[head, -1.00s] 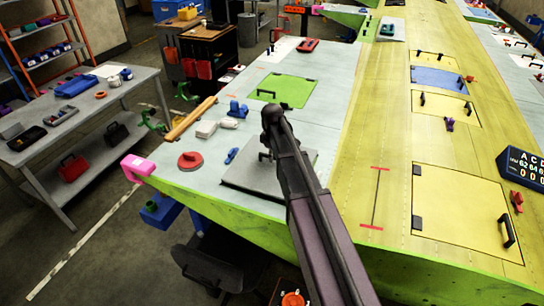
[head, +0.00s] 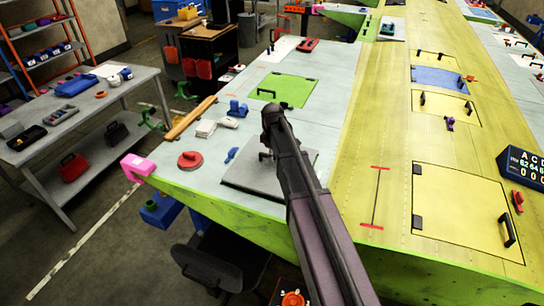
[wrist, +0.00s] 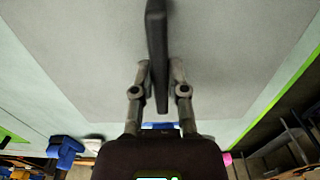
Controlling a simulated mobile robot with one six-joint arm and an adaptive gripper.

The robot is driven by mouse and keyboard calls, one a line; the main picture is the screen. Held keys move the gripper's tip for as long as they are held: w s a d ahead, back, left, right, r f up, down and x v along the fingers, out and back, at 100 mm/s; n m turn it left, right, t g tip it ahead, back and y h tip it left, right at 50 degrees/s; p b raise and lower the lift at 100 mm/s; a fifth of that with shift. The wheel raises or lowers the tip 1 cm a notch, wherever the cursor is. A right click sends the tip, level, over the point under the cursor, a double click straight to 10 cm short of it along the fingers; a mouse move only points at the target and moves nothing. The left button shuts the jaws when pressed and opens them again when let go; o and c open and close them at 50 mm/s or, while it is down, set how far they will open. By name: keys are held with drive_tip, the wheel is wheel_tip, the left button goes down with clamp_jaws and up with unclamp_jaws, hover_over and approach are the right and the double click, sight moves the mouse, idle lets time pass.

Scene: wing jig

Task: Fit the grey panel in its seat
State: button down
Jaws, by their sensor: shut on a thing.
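The grey panel (head: 246,180) is on the pale blue-grey wing skin near its front left edge, partly hidden by my arm. In the wrist view the panel (wrist: 80,45) fills most of the picture, and its black bar handle (wrist: 156,25) stands between my fingers. My gripper (wrist: 158,72) is shut on this handle. In the head view my gripper is mostly hidden behind my own arm. I see no open seat; whether one lies under the panel is hidden. I cannot tell whether the panel sits flush or slightly above the skin.
A red disc (head: 190,160), a small blue tool (head: 231,155), white boxes (head: 206,128) and a blue clamp (head: 238,108) lie left of and behind the panel. A green hatch (head: 285,90) is farther back. A pink clamp (head: 138,168) grips the wing's corner.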

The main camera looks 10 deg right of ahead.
drive_tip(key=shift+f+b, duration=1.35)
drive_tip(key=shift+f, duration=0.05)
drive_tip(key=c, duration=0.6)
unclamp_jaws()
drive_tip(key=shift+r, duration=0.15)
